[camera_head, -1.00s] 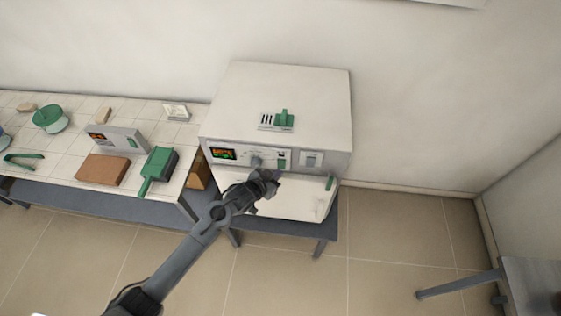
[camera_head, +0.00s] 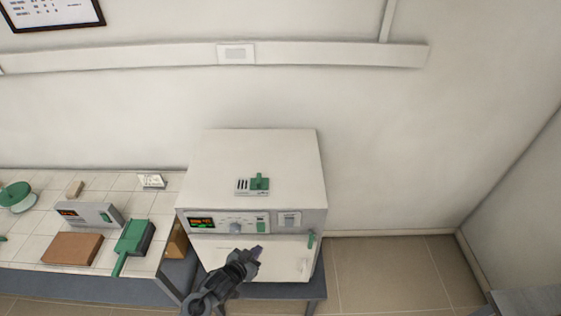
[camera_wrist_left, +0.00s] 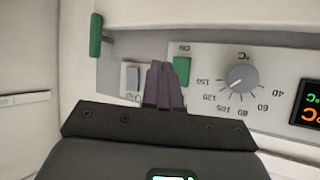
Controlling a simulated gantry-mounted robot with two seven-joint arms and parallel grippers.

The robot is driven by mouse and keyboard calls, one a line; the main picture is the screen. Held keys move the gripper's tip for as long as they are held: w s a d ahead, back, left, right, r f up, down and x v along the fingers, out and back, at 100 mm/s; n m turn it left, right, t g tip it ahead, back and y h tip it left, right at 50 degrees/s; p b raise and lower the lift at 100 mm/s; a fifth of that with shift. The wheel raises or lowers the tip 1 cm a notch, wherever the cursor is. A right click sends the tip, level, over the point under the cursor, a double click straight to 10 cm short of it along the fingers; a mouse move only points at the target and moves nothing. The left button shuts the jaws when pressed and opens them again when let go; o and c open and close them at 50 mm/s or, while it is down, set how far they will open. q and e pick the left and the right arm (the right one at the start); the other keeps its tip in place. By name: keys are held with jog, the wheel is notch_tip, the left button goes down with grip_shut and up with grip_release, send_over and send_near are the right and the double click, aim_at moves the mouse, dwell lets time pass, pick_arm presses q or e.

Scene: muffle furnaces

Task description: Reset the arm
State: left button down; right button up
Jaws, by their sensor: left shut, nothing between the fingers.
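My left gripper (camera_head: 257,253) is in front of the white muffle furnace (camera_head: 253,157), before its closed door (camera_head: 288,262) and just below the control panel. Its fingers are together and hold nothing. In the left wrist view the dark purple fingertips (camera_wrist_left: 163,84) are side by side, close to the panel's green switch (camera_wrist_left: 182,69). The temperature dial (camera_wrist_left: 239,79) and lit display (camera_wrist_left: 309,104) are to the right there and appear upside down. I cannot tell whether the fingertips touch the panel. My right gripper is in neither view.
A tiled bench (camera_head: 40,219) on the left bears a brown brick (camera_head: 72,248), a green-handled brush (camera_head: 133,240) and a small grey controller (camera_head: 88,214). The furnace's green door handle (camera_head: 311,240) is on the right. Floor (camera_head: 390,270) right of the furnace is clear.

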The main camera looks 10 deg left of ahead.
pick_arm(q)
jog(key=s+d+f+n+g+p, duration=0.1)
jog(key=s+d+f+g, duration=0.15)
jog(key=s, duration=1.25)
jog(key=s+a+r+n+g+y, duration=0.1)
jog(key=s+a+r+g+y, duration=0.2)
jog(key=s+r, duration=0.9)
jog(key=s+a+g+p, duration=0.1)
jog(key=s+a+g, duration=0.1)
jog(key=a, duration=0.1)
jog(key=shift+s+r, duration=0.35)
jog(key=shift+s, duration=0.05)
